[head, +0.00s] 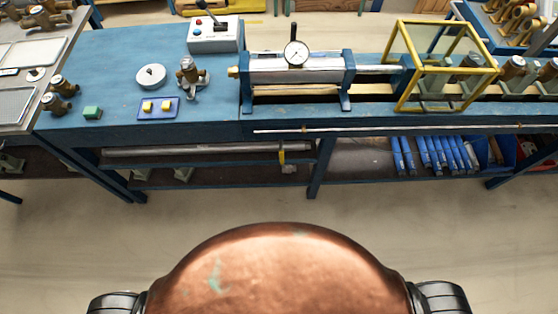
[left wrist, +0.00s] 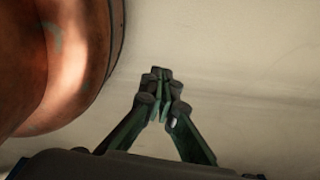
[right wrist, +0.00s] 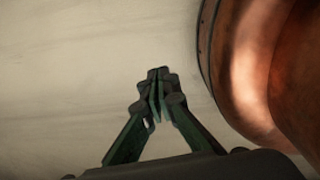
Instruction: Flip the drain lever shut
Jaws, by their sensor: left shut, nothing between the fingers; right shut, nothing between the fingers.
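A small yellow lever (head: 282,156), which looks like the drain lever, hangs down near the right end of a grey pipe (head: 210,150) under the blue bench. Its fitting is too small to make out clearly. My left gripper (left wrist: 160,75) is shut and empty in the left wrist view, beside my copper-coloured body and over bare floor. My right gripper (right wrist: 158,75) is likewise shut and empty in the right wrist view. Neither gripper shows in the head view, and both are away from the bench.
The blue bench (head: 110,62) carries a dial gauge (head: 296,53), a yellow-framed box (head: 402,64), a control box (head: 213,38) and brass fittings (head: 190,72). Blue bars (head: 432,153) lie on the lower shelf at right. A bench leg (head: 320,170) stands right of the lever. The floor in front is clear.

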